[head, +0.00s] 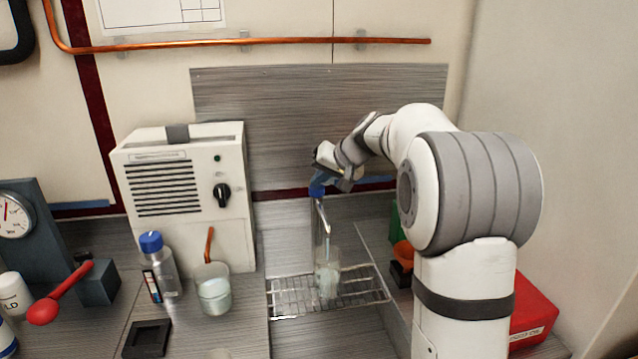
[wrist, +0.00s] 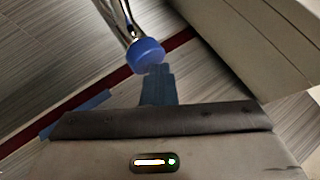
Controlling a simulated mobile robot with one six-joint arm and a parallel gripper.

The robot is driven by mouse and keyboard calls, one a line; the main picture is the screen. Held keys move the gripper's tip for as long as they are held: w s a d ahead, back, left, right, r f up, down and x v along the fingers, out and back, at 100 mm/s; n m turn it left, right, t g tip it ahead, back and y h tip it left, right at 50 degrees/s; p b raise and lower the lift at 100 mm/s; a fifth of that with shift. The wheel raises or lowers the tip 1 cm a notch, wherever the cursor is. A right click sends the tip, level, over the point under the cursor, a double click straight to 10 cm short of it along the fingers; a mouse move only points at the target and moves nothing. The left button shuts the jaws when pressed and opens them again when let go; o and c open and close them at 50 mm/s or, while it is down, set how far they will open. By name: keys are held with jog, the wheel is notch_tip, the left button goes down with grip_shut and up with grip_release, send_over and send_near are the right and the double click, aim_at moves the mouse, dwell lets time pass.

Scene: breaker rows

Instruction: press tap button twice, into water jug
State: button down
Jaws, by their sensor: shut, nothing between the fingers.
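The tap (head: 324,216) is a metal spout with a blue button (head: 317,190) on top, at the back of the counter. The blue button also shows in the wrist view (wrist: 146,53), just beyond my fingertips. My gripper (head: 326,176) is shut and empty, with blue fingers, right at the button from above; I cannot tell whether it touches. In the wrist view the shut fingertips (wrist: 158,72) point at the button's lower edge. The clear water jug (head: 328,275) stands upright on the wire rack under the spout. Its contents look pale, and the level is hard to tell.
The wire rack (head: 285,298) lies below the tap. Left stand a beige vented box with a black knob (head: 235,225), a blue-capped bottle (head: 160,265) and a glass beaker (head: 213,290). A red box (head: 533,315) sits right, partly behind my arm.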

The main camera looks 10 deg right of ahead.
aim_at(320, 189)
jog(key=shift+r+p, duration=0.85)
jog(key=shift+r, duration=0.4)
notch_tip(320, 189, up, 5)
jog(key=p, duration=0.3)
dwell(0.4)
jog(key=s+f+g+h, duration=0.1)
jog(key=s+f, duration=0.3)
jog(key=s, duration=0.9)
jog(key=s+f+n+g+h, duration=0.1)
jog(key=s+f, duration=0.4)
jog(key=s, duration=0.7)
jog(key=s+f+g+h, duration=0.2)
jog(key=s+f+h, duration=0.1)
jog(key=s, duration=1)
jog(key=shift+s+f+n+g, duration=0.35)
jog(key=shift+f+n+g, duration=0.05)
jog(key=shift+f, duration=0.5)
